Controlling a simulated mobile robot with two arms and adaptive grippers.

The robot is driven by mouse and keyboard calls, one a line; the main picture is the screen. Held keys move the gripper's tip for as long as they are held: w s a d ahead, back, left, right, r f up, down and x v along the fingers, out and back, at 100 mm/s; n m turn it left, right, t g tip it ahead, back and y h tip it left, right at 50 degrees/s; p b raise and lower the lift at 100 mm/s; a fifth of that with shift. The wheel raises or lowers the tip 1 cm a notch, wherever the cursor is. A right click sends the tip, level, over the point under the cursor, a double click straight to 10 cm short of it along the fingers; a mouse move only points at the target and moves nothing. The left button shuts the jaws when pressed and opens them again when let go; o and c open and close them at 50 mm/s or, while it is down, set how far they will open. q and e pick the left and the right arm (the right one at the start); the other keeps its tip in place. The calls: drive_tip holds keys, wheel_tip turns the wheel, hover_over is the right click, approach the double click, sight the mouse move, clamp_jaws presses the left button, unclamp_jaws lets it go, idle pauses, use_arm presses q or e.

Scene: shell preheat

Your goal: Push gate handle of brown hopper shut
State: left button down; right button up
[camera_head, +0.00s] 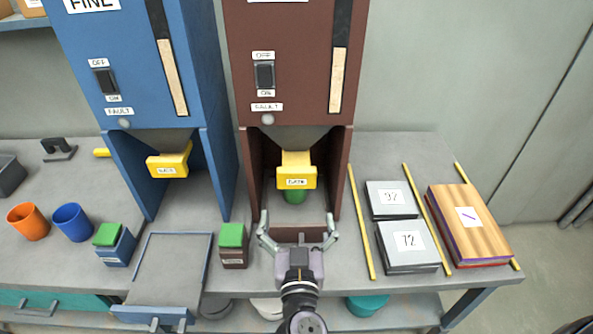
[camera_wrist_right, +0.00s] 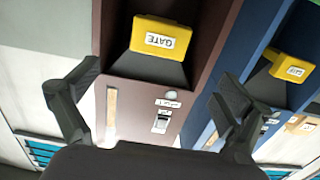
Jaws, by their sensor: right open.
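The brown hopper (camera_head: 295,60) stands on the table, with its yellow gate handle (camera_head: 297,182) sticking out to the front below its chute. In the right wrist view the handle (camera_wrist_right: 158,36) shows with its GATE label, beyond the fingers and between their lines. My right gripper (camera_head: 298,218) is open and empty, just in front of the hopper's opening. Its fingers are spread to either side of the handle's line and look apart from it. A green item (camera_head: 294,197) shows partly under the handle. My left gripper is not in view.
The blue FINE hopper (camera_head: 130,70) with its own yellow gate handle (camera_head: 170,164) stands to the left. A green-topped block (camera_head: 232,236) is close left of my gripper. Boxes marked 92 (camera_head: 378,207) and 72 (camera_head: 393,260) and yellow rods (camera_head: 361,230) lie right.

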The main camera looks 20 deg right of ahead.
sight(297, 179)
drive_tip(key=p+x, duration=0.3)
drive_tip(key=x, duration=0.8)
drive_tip(key=shift+w+d+p, duration=0.2)
drive_tip(key=shift+w+p, duration=0.15)
drive_tip(key=shift+w+d, duration=0.15)
drive_tip(key=shift+w, duration=0.4)
drive_tip(key=shift+c, duration=0.3)
drive_tip(key=shift+f, duration=0.1)
drive_tip(key=c, duration=1.6)
drive_tip(key=b+x, duration=0.2)
drive_tip(key=x, duration=0.2)
drive_tip(key=shift+w+d, duration=0.15)
drive_tip(key=shift+w, duration=0.2)
drive_tip(key=shift+c, duration=0.2)
